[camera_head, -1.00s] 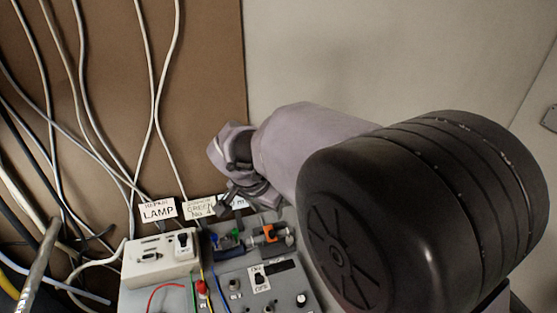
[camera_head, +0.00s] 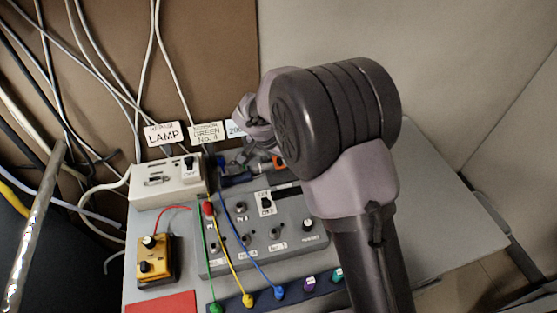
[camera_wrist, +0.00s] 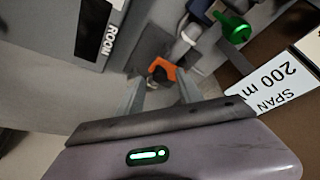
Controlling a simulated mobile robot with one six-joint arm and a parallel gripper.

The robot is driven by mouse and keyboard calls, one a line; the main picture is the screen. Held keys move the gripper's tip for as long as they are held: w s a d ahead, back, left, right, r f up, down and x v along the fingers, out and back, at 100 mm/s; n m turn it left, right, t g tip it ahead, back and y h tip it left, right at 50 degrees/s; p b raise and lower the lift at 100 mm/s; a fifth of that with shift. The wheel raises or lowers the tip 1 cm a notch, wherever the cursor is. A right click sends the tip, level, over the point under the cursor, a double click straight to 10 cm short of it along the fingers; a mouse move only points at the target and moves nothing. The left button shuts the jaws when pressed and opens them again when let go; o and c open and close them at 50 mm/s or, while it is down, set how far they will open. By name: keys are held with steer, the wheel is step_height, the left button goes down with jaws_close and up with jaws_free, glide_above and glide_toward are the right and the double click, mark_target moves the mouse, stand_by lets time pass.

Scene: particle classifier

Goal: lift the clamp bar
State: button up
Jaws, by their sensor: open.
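An orange part with a dark piece at its lower edge (camera_wrist: 163,68), which may be the clamp bar, shows in the wrist view just beyond my fingertips. My gripper (camera_wrist: 158,90) is open, with its two grey fingers spread on either side of the line to it and nothing between them. I cannot tell whether they touch it. In the head view the orange part (camera_head: 279,162) is mostly hidden behind my arm's black joint. My gripper's end (camera_head: 258,128) is partly hidden there, above the back of the grey panel.
A green knob (camera_wrist: 232,27) and a "SPAN 200 m" label (camera_wrist: 275,90) lie right of the orange part. A grey box (camera_wrist: 85,30) stands at left. In the head view, a white lamp box (camera_head: 165,183), grey control panel (camera_head: 250,235) with coloured leads and yellow box (camera_head: 155,258) crowd the table.

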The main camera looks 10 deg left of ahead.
steer(key=shift+w+f, duration=0.15)
steer(key=shift+f, duration=0.25)
steer(key=shift+d, duration=0.1)
jaws_close()
stand_by(1.1)
